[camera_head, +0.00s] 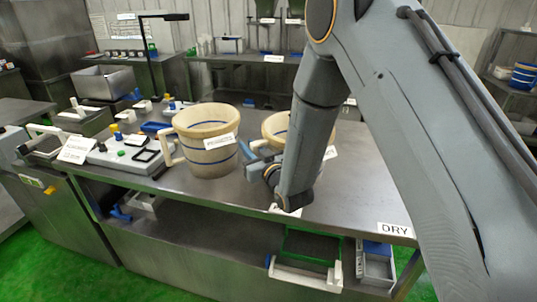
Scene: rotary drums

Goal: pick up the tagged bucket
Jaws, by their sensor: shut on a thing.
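Two cream buckets with blue bands stand on the metal table. The left bucket (205,128) has a handle on its left side and a white tag (220,142) on its front. The right bucket (275,127) is partly hidden behind my arm, and a white tag (330,153) shows at its right side. My gripper (259,155) is at the left side of the right bucket, where its handle is, and is shut on it. The fingertips and the exact hold are mostly hidden. Whether the right bucket touches the table is hard to tell.
A light box with coloured knobs (130,150) lies on the table left of the buckets. A sign reading DRY (396,230) is at the table's front right. A green-rimmed tray (312,244) and grey bins (376,262) are on the lower shelf. The table front is clear.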

